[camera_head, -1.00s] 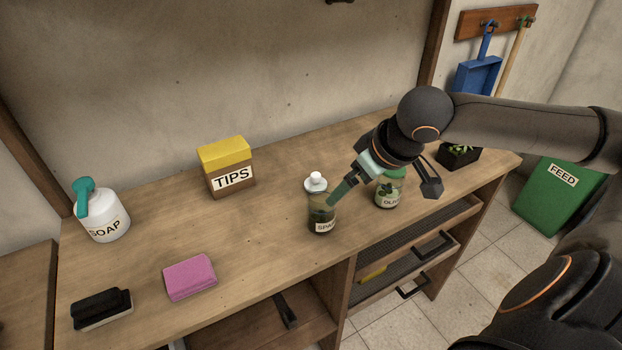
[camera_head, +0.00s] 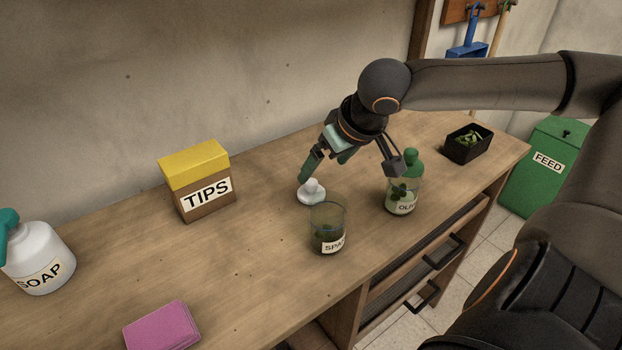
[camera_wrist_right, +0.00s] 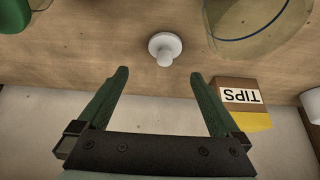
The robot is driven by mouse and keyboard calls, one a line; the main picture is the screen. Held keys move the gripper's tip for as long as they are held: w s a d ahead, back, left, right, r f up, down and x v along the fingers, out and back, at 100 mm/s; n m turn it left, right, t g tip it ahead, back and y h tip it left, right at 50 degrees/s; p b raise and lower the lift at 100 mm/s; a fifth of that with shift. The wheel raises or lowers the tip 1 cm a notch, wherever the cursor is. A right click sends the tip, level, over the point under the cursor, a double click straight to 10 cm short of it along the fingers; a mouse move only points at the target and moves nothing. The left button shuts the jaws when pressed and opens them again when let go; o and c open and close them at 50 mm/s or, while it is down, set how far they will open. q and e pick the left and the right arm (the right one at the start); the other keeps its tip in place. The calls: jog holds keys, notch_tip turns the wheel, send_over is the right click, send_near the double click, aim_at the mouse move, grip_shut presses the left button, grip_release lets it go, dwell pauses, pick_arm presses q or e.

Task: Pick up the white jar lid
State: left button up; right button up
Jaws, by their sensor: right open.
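The white jar lid (camera_head: 312,192) lies on the bench top with its knob up, just behind the open glass jar (camera_head: 327,230) labelled "SPA…", the rest of the label being unreadable. My right gripper (camera_head: 325,172) is open and above the lid, apart from it. In the right wrist view the lid (camera_wrist_right: 165,47) shows beyond the gap between the green fingertips (camera_wrist_right: 163,72), roughly centred, with nothing between the fingers. The rim of the glass jar (camera_wrist_right: 255,30) is at the upper right there. My left gripper is not in view.
A green-capped bottle (camera_head: 404,190) labelled "OLI…" stands right of the jar. A TIPS box (camera_head: 208,196) stands to the left, a soap bottle (camera_head: 38,262) and pink sponge (camera_head: 162,328) farther left. A black planter (camera_head: 468,146) is at the right end. The bench between box and jar is clear.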

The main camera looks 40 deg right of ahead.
aim_at(312, 182)
jog(key=shift+x, duration=0.85)
jog(key=shift+w+f+b, duration=0.2)
jog(key=shift+f+b, duration=0.1)
jog(key=shift+f, duration=0.05)
jog(key=shift+a+b+x, duration=0.2)
jog(key=shift+b+x, duration=0.2)
jog(key=shift+x, duration=0.55)
jog(key=shift+a+b+x, duration=0.2)
jog(key=shift+b+x, duration=0.15)
jog(key=shift+x, duration=0.6)
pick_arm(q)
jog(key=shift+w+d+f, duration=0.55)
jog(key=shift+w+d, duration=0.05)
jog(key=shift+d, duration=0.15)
pick_arm(e)
jog(key=shift+w+f, duration=0.25)
jog(key=shift+f, duration=0.35)
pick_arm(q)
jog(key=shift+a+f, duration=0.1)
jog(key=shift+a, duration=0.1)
pick_arm(e)
jog(key=c, duration=1.4)
